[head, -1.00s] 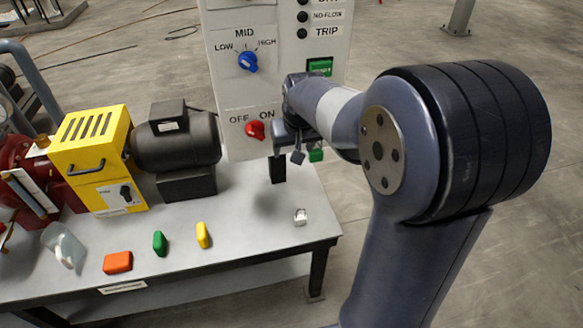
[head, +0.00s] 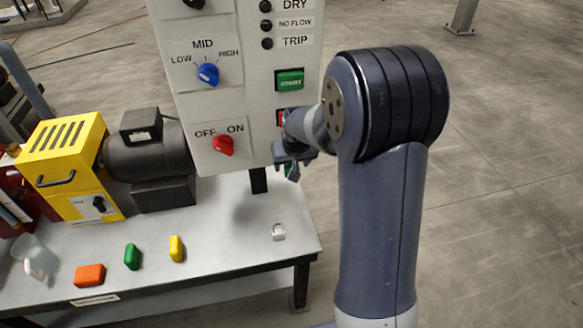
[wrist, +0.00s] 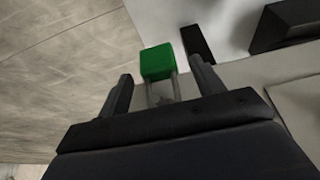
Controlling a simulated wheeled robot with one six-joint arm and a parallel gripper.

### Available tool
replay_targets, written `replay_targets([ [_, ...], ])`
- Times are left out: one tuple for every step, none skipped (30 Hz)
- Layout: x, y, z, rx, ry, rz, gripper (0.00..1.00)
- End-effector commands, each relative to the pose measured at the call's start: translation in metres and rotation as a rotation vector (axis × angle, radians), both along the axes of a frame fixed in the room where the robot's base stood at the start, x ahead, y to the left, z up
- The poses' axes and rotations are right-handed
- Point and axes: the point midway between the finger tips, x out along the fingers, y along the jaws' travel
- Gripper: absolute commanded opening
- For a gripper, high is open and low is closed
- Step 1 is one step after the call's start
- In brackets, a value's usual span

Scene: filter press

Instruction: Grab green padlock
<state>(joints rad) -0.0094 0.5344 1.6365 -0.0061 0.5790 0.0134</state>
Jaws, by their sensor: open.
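The green padlock (wrist: 158,62) shows in the wrist view with its green body just ahead of my gripper and its pale shackle reaching back between the fingers. My gripper (wrist: 160,76) is open, with one dark finger on each side of the padlock. I see no clear contact. In the head view, only a sliver of the green padlock (head: 287,170) shows, beside the lower right edge of the control panel. My gripper (head: 293,168) hides most of it there.
The control panel (head: 202,123) with knobs and a green start button (head: 289,80) stands close to my gripper. The grey table (head: 215,262) below holds orange, green and yellow blocks, a small pale object (head: 279,231), and a yellow-housed motor unit (head: 64,150). Floor at right is open.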

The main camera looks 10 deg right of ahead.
Motion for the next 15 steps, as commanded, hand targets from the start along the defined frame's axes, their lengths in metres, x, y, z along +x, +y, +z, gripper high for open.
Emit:
replay_targets([
  [0.0007, -0.0002, -0.0013, 0.0, 0.0, 0.0, 0.64],
  [0.0009, -0.0002, -0.0016, 0.0, 0.0, 0.0, 0.64],
  [0.0009, -0.0002, -0.0017, 0.0, -0.001, 0.0, 0.64],
  [0.001, -0.0002, -0.0015, 0.0, -0.001, 0.0, 0.64],
  [0.0009, -0.0002, -0.0015, 0.0, -0.001, 0.0, 0.64],
  [0.0009, -0.0003, -0.0015, 0.0, -0.001, 0.0, 0.64],
  [0.0009, -0.0003, -0.0015, 0.0, -0.001, 0.0, 0.64],
  [0.0009, -0.0003, -0.0014, 0.0, -0.001, 0.0, 0.62],
  [0.0009, -0.0003, -0.0014, 0.0, -0.001, 0.0, 0.59],
  [0.0009, -0.0003, -0.0014, 0.0, -0.001, 0.0, 0.56],
  [0.0008, -0.0003, -0.0013, 0.0, -0.001, 0.0, 0.54],
  [0.0008, -0.0003, -0.0013, 0.0, -0.001, 0.0, 0.51],
  [0.0008, -0.0003, -0.0013, 0.0, -0.001, 0.0, 0.48],
  [0.0008, -0.0003, -0.0013, 0.0, -0.001, 0.0, 0.46],
  [0.0008, -0.0003, -0.0013, 0.0, -0.001, 0.0, 0.42],
])
